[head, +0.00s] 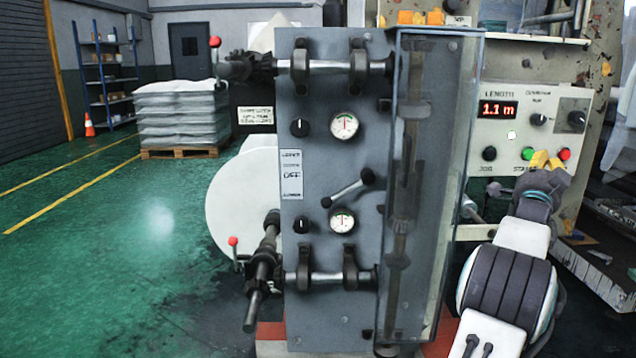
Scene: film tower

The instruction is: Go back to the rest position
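My gripper (546,164) is at the right, in front of the lower edge of the control panel (488,138). Its yellow tips overlap the panel close to the green button (527,153) and the red button (564,154). I cannot tell whether it touches the panel. The fingers point away from me, so their gap is unclear, and I see nothing held. My white and dark arm comes up from the lower right, bent at a thick ribbed joint.
A grey machine plate (330,240) with gauges and rollers stands in the middle. A clear guard (435,190) stands just left of my arm. A metal ledge (590,275) is at the right. Green floor (110,240) is open at the left, before a pallet of stacked sacks (180,115).

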